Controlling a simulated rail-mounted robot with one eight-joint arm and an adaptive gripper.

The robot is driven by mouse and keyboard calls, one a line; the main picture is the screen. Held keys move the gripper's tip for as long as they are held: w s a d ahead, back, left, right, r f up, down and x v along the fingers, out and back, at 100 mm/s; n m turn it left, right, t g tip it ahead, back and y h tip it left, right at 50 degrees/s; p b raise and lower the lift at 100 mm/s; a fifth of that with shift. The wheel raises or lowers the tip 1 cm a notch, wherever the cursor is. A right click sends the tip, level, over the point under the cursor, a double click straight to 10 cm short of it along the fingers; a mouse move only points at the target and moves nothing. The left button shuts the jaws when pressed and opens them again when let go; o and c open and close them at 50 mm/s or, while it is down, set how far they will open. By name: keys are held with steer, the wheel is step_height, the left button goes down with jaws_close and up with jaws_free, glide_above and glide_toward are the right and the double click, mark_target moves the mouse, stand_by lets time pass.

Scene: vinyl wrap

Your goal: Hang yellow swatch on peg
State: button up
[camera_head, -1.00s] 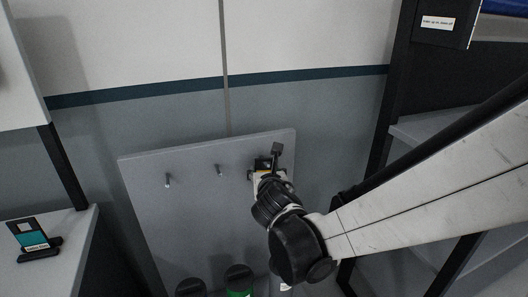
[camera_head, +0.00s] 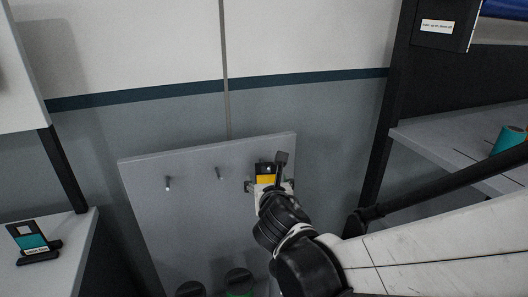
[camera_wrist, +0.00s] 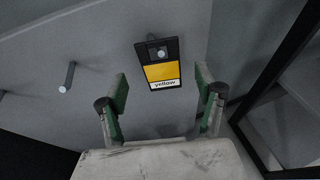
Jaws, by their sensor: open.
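The yellow swatch (camera_wrist: 162,70) is a black card with a yellow band and a "yellow" label. It hangs, slightly tilted, with a peg (camera_wrist: 158,53) showing at the opening near its top. In the head view the swatch (camera_head: 265,178) is at the right side of the grey pegboard (camera_head: 190,220), partly covered by my gripper. My gripper (camera_wrist: 162,86) is open and empty, with one finger on each side of the swatch's lower part and a visible gap to each. The fingers also show in the head view (camera_head: 270,186).
Two bare pegs, a middle one (camera_head: 219,173) and a left one (camera_head: 168,184), stick out of the board. A teal swatch (camera_head: 32,240) stands on the left shelf. Dark round items (camera_head: 238,280) sit below the board. A shelving frame (camera_head: 385,130) stands to the right.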

steer(key=s+d+n+g, duration=0.2)
steer(key=s+d+n, duration=0.4)
steer(key=n, duration=0.5)
steer(key=s+d+n+g, duration=0.3)
steer(key=s+d+n, duration=0.3)
steer(key=n, duration=0.6)
steer(key=s+d+n+g+h+p, duration=0.1)
steer(key=s+d+n+g, duration=0.1)
steer(key=s+d+n, duration=0.4)
steer(key=shift+s+d+n, duration=0.15)
steer(key=shift+s+n, duration=1.9)
steer(key=shift+n, duration=1.05)
